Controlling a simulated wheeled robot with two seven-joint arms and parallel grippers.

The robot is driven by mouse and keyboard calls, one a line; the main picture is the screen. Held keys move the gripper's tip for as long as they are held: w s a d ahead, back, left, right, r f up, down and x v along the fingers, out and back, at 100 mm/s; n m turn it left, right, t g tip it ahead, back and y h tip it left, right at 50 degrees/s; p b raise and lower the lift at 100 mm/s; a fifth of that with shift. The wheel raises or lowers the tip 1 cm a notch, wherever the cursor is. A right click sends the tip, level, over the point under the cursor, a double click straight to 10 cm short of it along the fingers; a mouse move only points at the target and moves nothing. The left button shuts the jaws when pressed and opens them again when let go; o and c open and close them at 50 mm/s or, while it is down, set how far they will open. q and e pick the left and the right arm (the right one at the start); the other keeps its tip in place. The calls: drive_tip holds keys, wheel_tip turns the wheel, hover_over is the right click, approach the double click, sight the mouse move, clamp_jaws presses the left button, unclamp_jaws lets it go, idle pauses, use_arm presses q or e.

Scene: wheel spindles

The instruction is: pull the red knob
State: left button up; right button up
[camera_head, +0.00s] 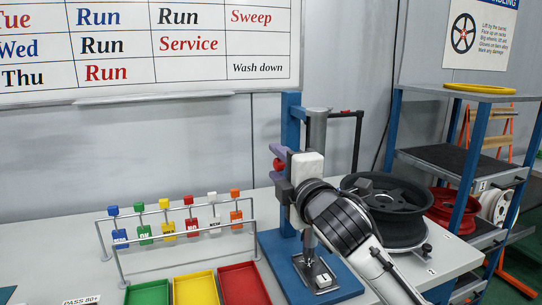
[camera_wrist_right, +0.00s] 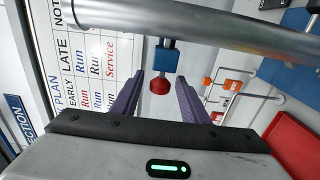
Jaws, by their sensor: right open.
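The red knob (camera_head: 279,164) sits at the blue upright of the press-like stand (camera_head: 291,110). In the right wrist view the red knob (camera_wrist_right: 159,86) is joined to a blue block (camera_wrist_right: 166,55). My right gripper (camera_head: 281,166) is open, with one purple finger above the knob and one below it in the head view. In the wrist view the knob shows between the tips of my right gripper (camera_wrist_right: 160,79), with a gap on each side. My left gripper is not in view.
A rack with several coloured tags (camera_head: 145,232) stands left of the stand. Green, yellow and red trays (camera_head: 243,285) lie in front of it. A dark wheel (camera_head: 392,200) lies right of my arm, near a shelf (camera_head: 465,160). A thick metal bar (camera_wrist_right: 200,25) crosses the wrist view.

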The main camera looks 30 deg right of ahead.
drive_tip(key=x, duration=0.4)
drive_tip(key=c, duration=1)
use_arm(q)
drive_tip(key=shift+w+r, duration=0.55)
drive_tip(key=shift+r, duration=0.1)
use_arm(e)
drive_tip(key=shift+a, duration=0.1)
clamp_jaws()
